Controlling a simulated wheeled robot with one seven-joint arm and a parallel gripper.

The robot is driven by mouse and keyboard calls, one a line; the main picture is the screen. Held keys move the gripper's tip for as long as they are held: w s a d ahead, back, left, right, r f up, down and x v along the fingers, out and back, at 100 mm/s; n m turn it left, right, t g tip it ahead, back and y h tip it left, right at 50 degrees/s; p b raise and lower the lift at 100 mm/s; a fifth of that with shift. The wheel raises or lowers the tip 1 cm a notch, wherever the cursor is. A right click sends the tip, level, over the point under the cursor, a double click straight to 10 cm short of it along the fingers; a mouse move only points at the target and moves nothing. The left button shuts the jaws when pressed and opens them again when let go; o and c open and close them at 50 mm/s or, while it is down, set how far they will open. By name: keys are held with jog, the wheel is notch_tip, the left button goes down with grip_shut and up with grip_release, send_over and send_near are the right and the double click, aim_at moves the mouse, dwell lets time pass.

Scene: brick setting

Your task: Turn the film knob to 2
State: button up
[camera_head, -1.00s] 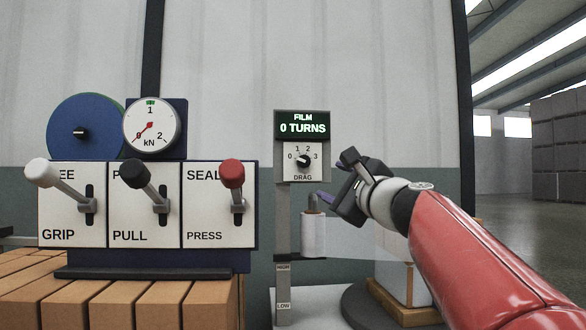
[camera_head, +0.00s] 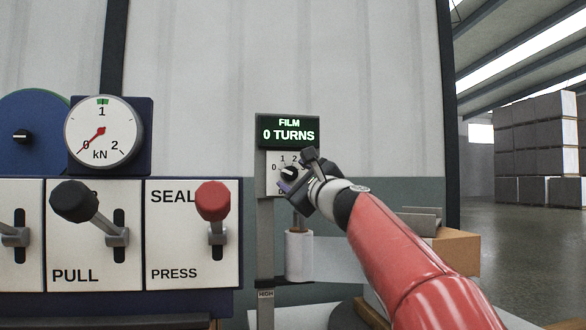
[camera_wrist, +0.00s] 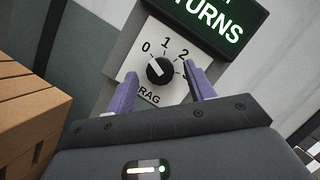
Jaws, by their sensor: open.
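The film knob (camera_head: 289,173) is a black round dial marked DRAG on a white plate, below the green FILM display (camera_head: 288,131) that reads 0 TURNS. In the wrist view the knob (camera_wrist: 160,71) shows whole, with 0, 1, 2 and 3 around it. Its white pointer line slants up-left, towards 0. My gripper (camera_head: 300,176) is at the dial plate, covering its right part in the head view. In the wrist view its two purple fingers (camera_wrist: 160,82) are open, one to each side of the knob, with nothing between them held. Contact cannot be told.
A lever panel with PULL and SEAL/PRESS levers (camera_head: 212,201) stands left, with a kN gauge (camera_head: 104,133) above. A white film roll (camera_head: 299,255) hangs below the dial. Orange bricks (camera_wrist: 30,110) show left in the wrist view. Open floor lies at far right.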

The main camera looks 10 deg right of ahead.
jog(key=shift+w+a+r, duration=0.15)
jog(key=shift+w+r, duration=0.05)
jog(key=shift+w, duration=0.35)
jog(key=c, duration=1)
jog(key=shift+o, duration=0.2)
jog(key=shift+f, duration=0.1)
